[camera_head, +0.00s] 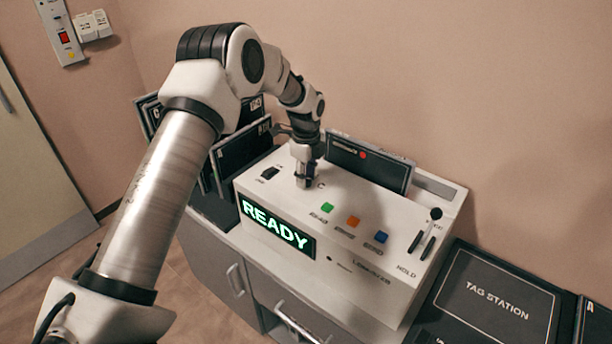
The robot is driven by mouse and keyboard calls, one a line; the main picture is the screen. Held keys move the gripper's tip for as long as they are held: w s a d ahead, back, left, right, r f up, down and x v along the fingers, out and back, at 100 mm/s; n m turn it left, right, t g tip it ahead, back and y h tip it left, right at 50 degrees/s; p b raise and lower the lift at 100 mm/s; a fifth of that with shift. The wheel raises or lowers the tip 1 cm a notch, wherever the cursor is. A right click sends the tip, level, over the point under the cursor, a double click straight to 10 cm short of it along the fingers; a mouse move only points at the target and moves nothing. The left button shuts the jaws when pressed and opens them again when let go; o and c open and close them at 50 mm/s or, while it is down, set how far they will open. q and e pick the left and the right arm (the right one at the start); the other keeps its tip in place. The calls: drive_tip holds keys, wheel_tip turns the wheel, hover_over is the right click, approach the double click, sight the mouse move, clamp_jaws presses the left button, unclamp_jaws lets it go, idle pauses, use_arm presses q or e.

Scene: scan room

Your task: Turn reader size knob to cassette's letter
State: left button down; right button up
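The white reader (340,262) stands on a cabinet, and its green display (277,229) says READY. A dark cassette (392,172) with a red dot stands upright at the reader's back edge; I cannot read a size letter on it. My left gripper (304,182) points down at the reader's top, left of the coloured buttons. A letter that looks like C is printed just right of its fingertips. The size knob seems hidden under these fingers; its setting cannot be seen. The fingers are too small and dark to tell open from shut. My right gripper is out of view.
Green (327,208), orange (353,221) and blue (381,237) buttons and a black-knobbed lever (435,214) are on the reader. A black switch (270,173) is left of my gripper. Dark cassettes (240,150) stand at left. A black TAG STATION panel (497,299) is at right.

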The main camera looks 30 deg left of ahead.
use_arm(q)
drive_tip(key=shift+s+f+n, duration=0.15)
drive_tip(key=shift+n, duration=0.25)
drive_tip(key=n+p, duration=0.1)
drive_tip(key=n, duration=0.3)
drive_tip(key=shift+f+p, duration=0.1)
drive_tip(key=shift+p, duration=0.2)
drive_tip(key=n+p, duration=0.1)
drive_tip(key=n, duration=0.5)
drive_tip(key=shift+n, duration=0.3)
drive_tip(key=n+p, duration=0.1)
drive_tip(key=n, duration=0.5)
drive_tip(key=shift+a+p, duration=0.1)
drive_tip(key=shift+p, duration=0.2)
drive_tip(key=n+p, duration=0.1)
drive_tip(key=n, duration=0.5)
drive_tip(key=shift+f+n, duration=0.1)
drive_tip(key=shift+n, duration=0.2)
drive_tip(key=c, duration=0.8)
unclamp_jaws()
drive_tip(key=shift+o, duration=0.2)
drive_tip(key=shift+w, duration=0.2)
